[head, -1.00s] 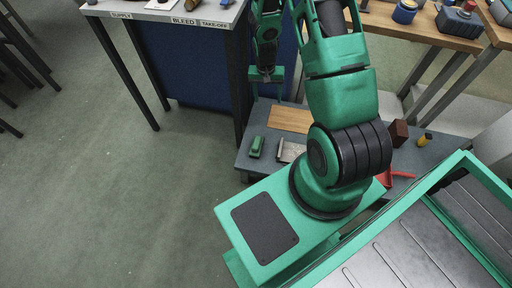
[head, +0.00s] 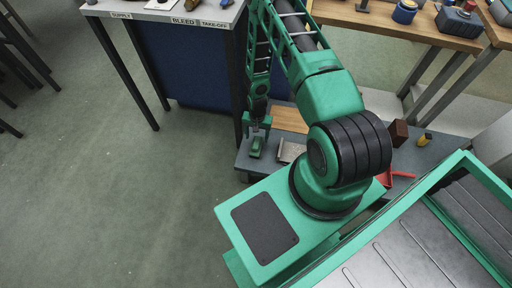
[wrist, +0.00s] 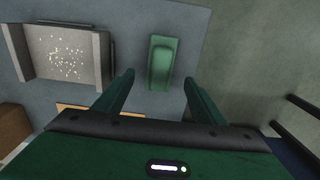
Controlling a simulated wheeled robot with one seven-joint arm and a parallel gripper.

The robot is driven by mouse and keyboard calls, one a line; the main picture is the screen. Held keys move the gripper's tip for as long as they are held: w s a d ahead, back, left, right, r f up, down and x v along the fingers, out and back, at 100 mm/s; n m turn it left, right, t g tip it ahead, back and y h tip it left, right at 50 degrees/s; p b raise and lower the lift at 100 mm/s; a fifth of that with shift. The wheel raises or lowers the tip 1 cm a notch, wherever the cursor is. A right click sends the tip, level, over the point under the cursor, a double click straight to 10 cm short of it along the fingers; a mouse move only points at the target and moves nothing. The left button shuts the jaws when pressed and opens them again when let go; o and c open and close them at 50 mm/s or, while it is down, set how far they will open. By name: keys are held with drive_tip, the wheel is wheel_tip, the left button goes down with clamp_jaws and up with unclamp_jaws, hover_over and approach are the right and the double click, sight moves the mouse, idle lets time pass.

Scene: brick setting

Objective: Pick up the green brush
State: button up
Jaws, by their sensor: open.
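The green brush (head: 256,151) lies on the low grey table near its left end. In the wrist view the brush (wrist: 162,60) is a small green block with rounded ends, lying lengthwise away from me. My gripper (head: 257,136) is above the brush in the head view, pointing down. In the wrist view my gripper (wrist: 159,79) is open, with one finger to each side of the brush's near end and nothing between the fingers. How much height is left between fingertips and brush is hard to tell.
A grey metal tray-like piece (wrist: 66,52) with pale specks lies left of the brush. A wooden board (head: 290,119) lies behind. A dark brown block (head: 398,132), a yellow item (head: 425,139) and a red piece (head: 397,175) are farther right. A white-topped bench (head: 160,14) stands behind left.

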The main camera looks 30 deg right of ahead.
sight(257, 142)
drive_tip(key=shift+s+a+f, duration=0.1)
drive_tip(key=shift+a+f, duration=0.05)
drive_tip(key=shift+f, duration=3.05)
drive_tip(key=c, duration=1.2)
